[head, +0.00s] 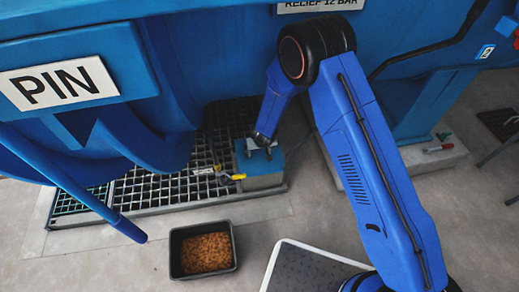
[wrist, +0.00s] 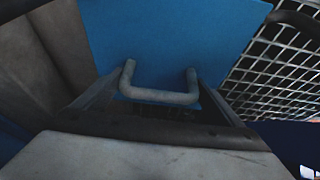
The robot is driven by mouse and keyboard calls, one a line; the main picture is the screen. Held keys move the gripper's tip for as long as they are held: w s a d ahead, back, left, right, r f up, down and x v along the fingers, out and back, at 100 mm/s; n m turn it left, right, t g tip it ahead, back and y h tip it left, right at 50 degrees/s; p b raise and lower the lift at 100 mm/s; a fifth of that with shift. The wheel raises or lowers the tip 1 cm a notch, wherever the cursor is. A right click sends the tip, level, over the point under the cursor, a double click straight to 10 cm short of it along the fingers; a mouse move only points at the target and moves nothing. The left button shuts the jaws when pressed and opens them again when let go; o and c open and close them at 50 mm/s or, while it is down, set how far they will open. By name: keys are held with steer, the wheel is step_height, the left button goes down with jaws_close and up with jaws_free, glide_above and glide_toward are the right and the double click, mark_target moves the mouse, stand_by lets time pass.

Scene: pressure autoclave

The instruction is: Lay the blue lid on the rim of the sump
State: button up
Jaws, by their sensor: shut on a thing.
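The blue lid (head: 245,160) is a flat plate over the low box-like sump (head: 264,184) at the grating's right end. In the wrist view the lid (wrist: 190,40) fills the upper middle, with a grey U-shaped handle (wrist: 160,96) near its near edge. I cannot tell whether the lid touches the rim.
A floor grating (head: 150,187) lies left of the sump, with a yellow-handled valve (head: 238,177) close by. A black tray of brown granules (head: 205,252) stands on the floor in front. The blue machine (head: 215,60) overhangs behind. A blue bar (head: 75,190) slants at left.

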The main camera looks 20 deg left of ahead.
steer(key=shift+f, duration=0.55)
steer(key=o, duration=1.7)
steer(key=shift+c, duration=0.2)
steer(key=v, duration=1.7)
steer(key=shift+r, duration=0.2)
